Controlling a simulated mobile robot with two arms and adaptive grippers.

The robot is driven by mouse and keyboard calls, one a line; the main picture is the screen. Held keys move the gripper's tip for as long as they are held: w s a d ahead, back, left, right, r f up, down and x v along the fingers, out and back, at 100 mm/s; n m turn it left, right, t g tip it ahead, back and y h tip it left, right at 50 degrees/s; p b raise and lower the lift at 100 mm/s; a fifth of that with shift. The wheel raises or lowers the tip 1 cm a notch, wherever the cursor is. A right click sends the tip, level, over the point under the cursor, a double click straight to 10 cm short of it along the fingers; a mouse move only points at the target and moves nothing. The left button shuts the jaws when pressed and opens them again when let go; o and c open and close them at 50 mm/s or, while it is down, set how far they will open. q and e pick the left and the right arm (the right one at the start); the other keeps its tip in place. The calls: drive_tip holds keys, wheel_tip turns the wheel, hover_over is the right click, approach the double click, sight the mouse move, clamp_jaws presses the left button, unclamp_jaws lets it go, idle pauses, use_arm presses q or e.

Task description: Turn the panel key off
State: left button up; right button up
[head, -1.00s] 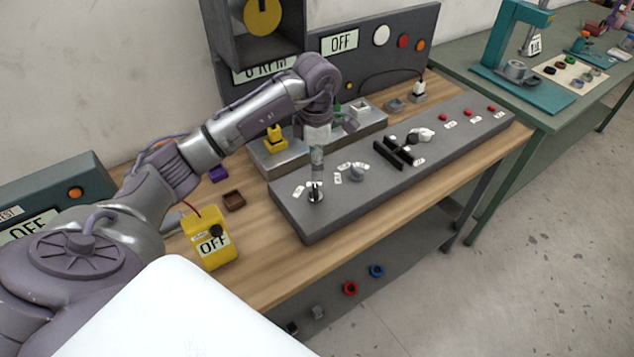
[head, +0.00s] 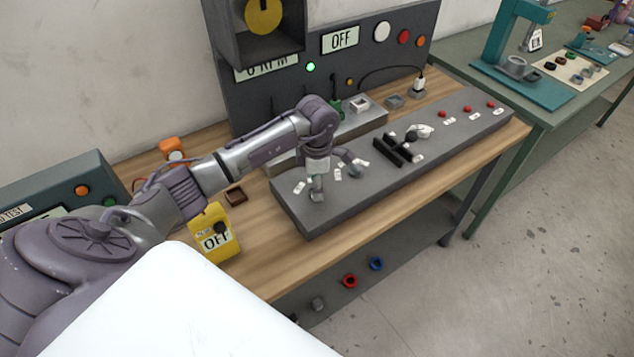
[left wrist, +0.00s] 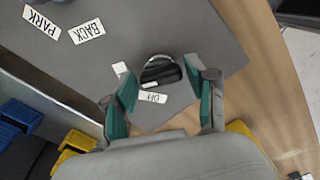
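The grey control panel (head: 290,205) lies along the front of the wooden bench. The panel key (left wrist: 161,71) is a dark rounded piece with a bright edge, seen in the left wrist view between and just beyond my fingertips. A small white label (left wrist: 153,97) lies beside it; its word is hard to read. My left gripper (head: 318,186) points down at the panel's left end and hides the key in the head view. In the left wrist view my left gripper (left wrist: 164,90) has its teal-padded fingers spread, with no clear contact on the key. My right gripper is not in view.
PARK (left wrist: 41,21) and BACK (left wrist: 86,31) labels lie near the key. A black handle (head: 397,148) stands farther right on the panel. A green lamp (head: 310,67) is lit behind.

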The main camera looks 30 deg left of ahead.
use_arm(q)
drive_tip(key=c, duration=0.7)
drive_tip(key=shift+n, duration=0.4)
drive_tip(key=shift+n+b, duration=0.7)
drive_tip(key=shift+n, duration=0.4)
drive_tip(key=n+b, duration=0.1)
drive_tip(key=n, duration=0.1)
drive_tip(key=shift+w+a+n, duration=0.1)
drive_tip(key=shift+n, duration=0.2)
drive_tip(key=n+b, duration=0.1)
drive_tip(key=n, duration=0.2)
drive_tip(key=shift+n, duration=1.7)
